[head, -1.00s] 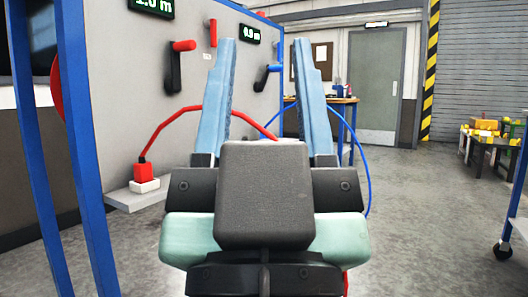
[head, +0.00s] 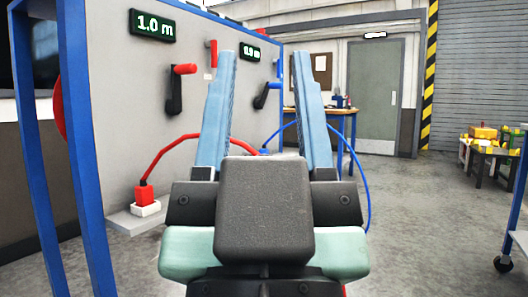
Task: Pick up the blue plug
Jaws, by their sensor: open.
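My gripper (head: 264,54) is in the centre of the head view, its two blue fingers wide apart and pointing away from me with nothing between them. A small blue shape (head: 265,152), which looks like the blue plug, shows low between the fingers, beyond my gripper. A blue cable (head: 281,130) runs towards it. The dark block of my gripper hides what lies below it, so I cannot tell how the plug sits. It is farther off than the fingertips.
A red plug (head: 145,194) with a red cable stands on a white socket (head: 146,209) at left. A grey panel (head: 120,110) carries crank handles and height displays. A blue post frame (head: 85,170) stands close at left, a blue cart (head: 515,240) at right.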

